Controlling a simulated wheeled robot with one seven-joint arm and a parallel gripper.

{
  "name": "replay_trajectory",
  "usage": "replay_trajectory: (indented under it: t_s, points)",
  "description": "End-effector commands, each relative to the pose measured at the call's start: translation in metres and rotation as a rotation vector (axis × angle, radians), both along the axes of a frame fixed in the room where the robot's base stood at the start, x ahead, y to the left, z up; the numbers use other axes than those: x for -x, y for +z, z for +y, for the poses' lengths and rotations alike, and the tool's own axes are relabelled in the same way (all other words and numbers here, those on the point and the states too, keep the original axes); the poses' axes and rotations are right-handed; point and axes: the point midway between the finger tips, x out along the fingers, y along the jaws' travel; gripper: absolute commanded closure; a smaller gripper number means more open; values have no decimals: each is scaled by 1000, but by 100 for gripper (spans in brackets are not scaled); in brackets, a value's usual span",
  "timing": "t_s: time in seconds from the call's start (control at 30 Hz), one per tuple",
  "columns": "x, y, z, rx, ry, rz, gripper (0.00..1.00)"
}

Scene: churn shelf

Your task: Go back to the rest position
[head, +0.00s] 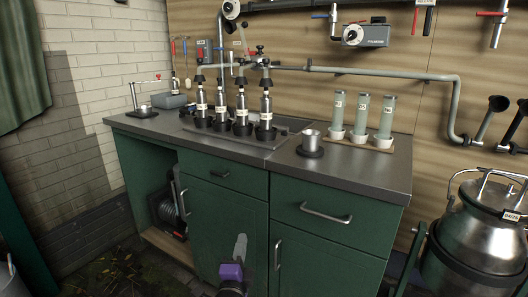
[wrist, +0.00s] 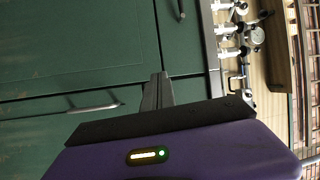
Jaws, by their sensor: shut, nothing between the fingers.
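My gripper (head: 241,240) is low in the head view, in front of the green cabinet (head: 225,205). Its purple body is at the bottom edge and its grey fingers point up, below counter height. In the wrist view the fingers (wrist: 159,82) are together with nothing between them, against the green cabinet front (wrist: 70,50). I cannot tell how far the fingertips are from the doors. The rest of my arm is mostly out of the head view.
The dark counter (head: 350,172) holds several teat cups (head: 243,112), a metal cup (head: 311,139) and a stand of pale tubes (head: 362,115). Cabinet handles (head: 326,214) stick out near the gripper. A steel churn (head: 480,235) stands at right. An open bay (head: 165,200) is at left.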

Motion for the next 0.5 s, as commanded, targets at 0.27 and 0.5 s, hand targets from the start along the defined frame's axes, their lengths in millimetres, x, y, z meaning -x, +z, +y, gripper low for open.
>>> replay_trajectory:
  t_s: [0.27,0.5]
  points:
    - [45,19,-53,339,24,-140,100]
    - [117,5,-115,672,28,-191,100]
